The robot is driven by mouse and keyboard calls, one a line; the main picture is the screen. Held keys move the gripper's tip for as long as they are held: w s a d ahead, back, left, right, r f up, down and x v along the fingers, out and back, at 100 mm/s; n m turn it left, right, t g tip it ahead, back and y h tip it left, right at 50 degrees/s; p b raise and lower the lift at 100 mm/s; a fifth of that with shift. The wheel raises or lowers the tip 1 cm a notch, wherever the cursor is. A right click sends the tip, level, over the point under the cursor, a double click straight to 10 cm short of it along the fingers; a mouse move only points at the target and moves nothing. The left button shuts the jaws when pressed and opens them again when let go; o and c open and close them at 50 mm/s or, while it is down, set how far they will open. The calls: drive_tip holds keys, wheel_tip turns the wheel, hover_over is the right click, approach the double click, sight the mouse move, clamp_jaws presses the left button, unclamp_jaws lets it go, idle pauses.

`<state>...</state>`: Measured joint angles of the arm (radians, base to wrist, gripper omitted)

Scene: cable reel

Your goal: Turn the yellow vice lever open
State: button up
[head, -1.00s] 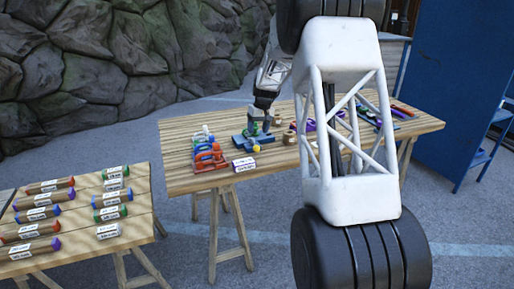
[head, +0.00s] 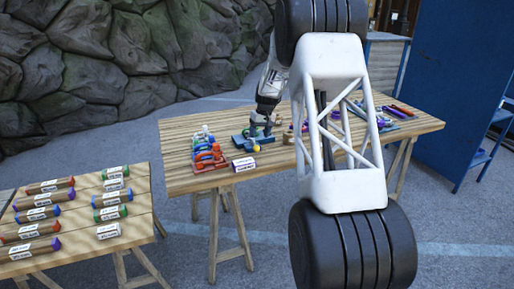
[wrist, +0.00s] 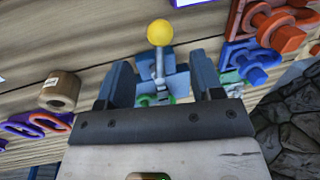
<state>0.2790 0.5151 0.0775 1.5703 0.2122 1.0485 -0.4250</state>
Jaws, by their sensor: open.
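The yellow vice lever is a grey rod with a yellow ball knob (wrist: 159,32), clear in the wrist view and small in the head view (head: 256,148). It rises from the blue vice (wrist: 176,78), which is on the wooden table. My gripper (wrist: 165,75) is open, with one finger on each side of the lever's rod in the wrist view. The knob sticks out beyond the fingertips. I cannot tell whether either finger touches the lever. Part of the vice is hidden behind the fingers and palm.
Red and blue clamp-like parts (head: 208,155) stand left of the vice on the table (head: 190,183). A white labelled box (head: 243,164) is at the front. A wooden ring (wrist: 60,91) and purple and orange rings (wrist: 35,126) lie on the vice's other side.

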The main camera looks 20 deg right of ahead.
sight(257, 146)
drive_tip(key=shift+a+f, duration=0.2)
drive_tip(key=shift+f, duration=0.9)
drive_tip(key=shift+a+f, duration=0.25)
drive_tip(key=shift+f, duration=0.9)
drive_tip(key=shift+a+f, duration=0.2)
drive_tip(key=shift+f, duration=0.9)
clamp_jaws()
